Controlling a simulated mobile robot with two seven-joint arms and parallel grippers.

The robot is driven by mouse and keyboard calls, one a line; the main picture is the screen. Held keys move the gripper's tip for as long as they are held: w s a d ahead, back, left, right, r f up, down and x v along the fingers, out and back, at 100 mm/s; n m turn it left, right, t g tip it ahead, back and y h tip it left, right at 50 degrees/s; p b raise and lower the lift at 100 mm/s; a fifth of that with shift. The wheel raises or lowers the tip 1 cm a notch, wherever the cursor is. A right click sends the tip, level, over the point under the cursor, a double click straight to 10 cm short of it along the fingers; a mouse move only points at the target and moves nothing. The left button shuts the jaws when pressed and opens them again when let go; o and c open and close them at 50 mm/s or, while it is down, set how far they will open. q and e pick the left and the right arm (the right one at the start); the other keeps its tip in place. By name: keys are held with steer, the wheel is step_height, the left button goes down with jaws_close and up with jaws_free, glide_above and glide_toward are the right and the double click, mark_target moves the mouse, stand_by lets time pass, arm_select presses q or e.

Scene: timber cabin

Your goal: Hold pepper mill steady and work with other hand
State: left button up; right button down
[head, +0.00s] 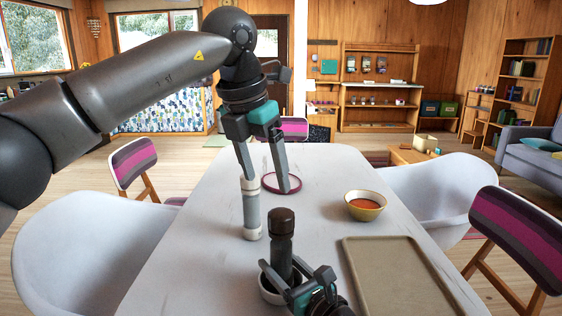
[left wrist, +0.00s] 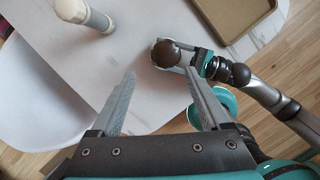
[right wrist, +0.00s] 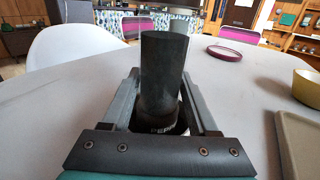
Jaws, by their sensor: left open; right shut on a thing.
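The dark brown pepper mill (head: 281,240) stands upright at the near part of the white table. It also shows in the left wrist view from above (left wrist: 166,53) and in the right wrist view (right wrist: 163,75). My right gripper (right wrist: 165,112) is shut on its lower body. A small pale bowl (head: 266,292) shows around the mill's foot; the fingers partly hide it. My left gripper (head: 268,182) is open and empty, high over the table, with its fingers pointing down. In the left wrist view the mill's top lies ahead of my open fingers (left wrist: 160,85).
A pale grey cylindrical mill (head: 250,215) stands left of the pepper mill. A purple-rimmed round dish (head: 271,188) lies behind. A yellow bowl (head: 366,213) with orange-red contents and a beige tray (head: 395,285) are on the right. Chairs surround the table; its left side is clear.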

mark_target(280, 212)
arm_select(q)
steer(key=shift+n, duration=0.3)
steer(key=shift+s+d+x, duration=0.1)
steer(key=shift+d+x, duration=0.05)
steer(key=shift+x, duration=1.25)
steer(key=shift+s+d+x, duration=0.1)
steer(key=shift+d+x, duration=0.1)
steer(key=shift+x, duration=1.25)
steer(key=shift+s+d+x, duration=0.1)
steer(key=shift+d+x, duration=0.05)
steer(key=shift+x, duration=1.25)
steer(key=c, duration=0.9)
steer(key=shift+m, duration=0.6)
steer(key=shift+c, duration=0.2)
steer(key=o, duration=0.9)
steer(key=shift+o, duration=0.2)
steer(key=shift+r, duration=0.15)
